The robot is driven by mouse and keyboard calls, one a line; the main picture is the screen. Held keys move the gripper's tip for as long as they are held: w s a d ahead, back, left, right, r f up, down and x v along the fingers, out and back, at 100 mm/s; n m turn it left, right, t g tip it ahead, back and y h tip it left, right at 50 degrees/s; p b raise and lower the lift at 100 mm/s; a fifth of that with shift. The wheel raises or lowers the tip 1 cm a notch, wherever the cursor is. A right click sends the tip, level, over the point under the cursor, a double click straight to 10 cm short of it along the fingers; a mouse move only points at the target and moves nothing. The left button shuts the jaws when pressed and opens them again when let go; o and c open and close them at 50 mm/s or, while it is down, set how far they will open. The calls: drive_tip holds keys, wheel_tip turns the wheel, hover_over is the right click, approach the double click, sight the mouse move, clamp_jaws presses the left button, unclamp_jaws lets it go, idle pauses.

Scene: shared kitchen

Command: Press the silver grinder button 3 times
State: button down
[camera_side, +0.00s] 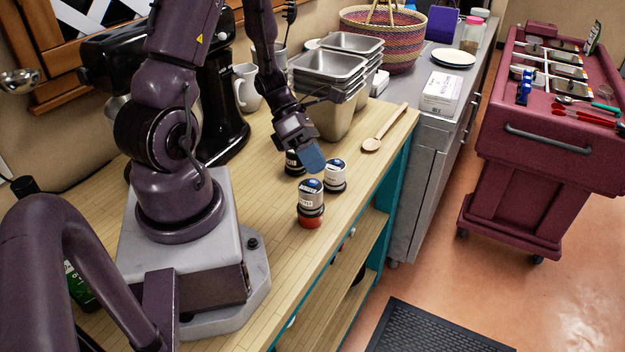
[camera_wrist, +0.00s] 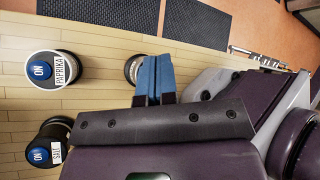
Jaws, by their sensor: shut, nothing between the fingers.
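Three small grinders stand upright on the wooden counter. One has a red base (camera_side: 309,220), white body and blue top. A second, with a dark base (camera_side: 335,187), stands behind it to the right. A third, dark grinder (camera_side: 293,165) is partly hidden behind my gripper (camera_side: 312,158). The blue fingers are shut and empty, near the tops of the two rear grinders; contact cannot be told. In the wrist view, a PAPRIKA grinder (camera_wrist: 42,70) and a SALT grinder (camera_wrist: 40,154) show blue ON buttons. Another grinder (camera_wrist: 130,68) is mostly hidden by my fingers (camera_wrist: 155,78). Which is silver is unclear.
A wooden spoon (camera_side: 385,128) lies right of the grinders. Steel pans (camera_side: 335,75) stand behind my gripper, beside a white mug (camera_side: 246,88). The counter's open edge lies close to the front grinders. Bare wood is free to their left.

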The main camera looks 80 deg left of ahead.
sight(314, 180)
drive_tip(key=shift+f, duration=0.1)
drive_tip(key=shift+f, duration=0.35)
drive_tip(key=shift+f, duration=0.4)
idle(0.5)
drive_tip(key=shift+r, duration=0.85)
drive_tip(key=shift+r, duration=0.1)
wheel_tip(314, 180, up, 6)
drive_tip(key=shift+f, duration=0.1)
idle(0.3)
idle(0.7)
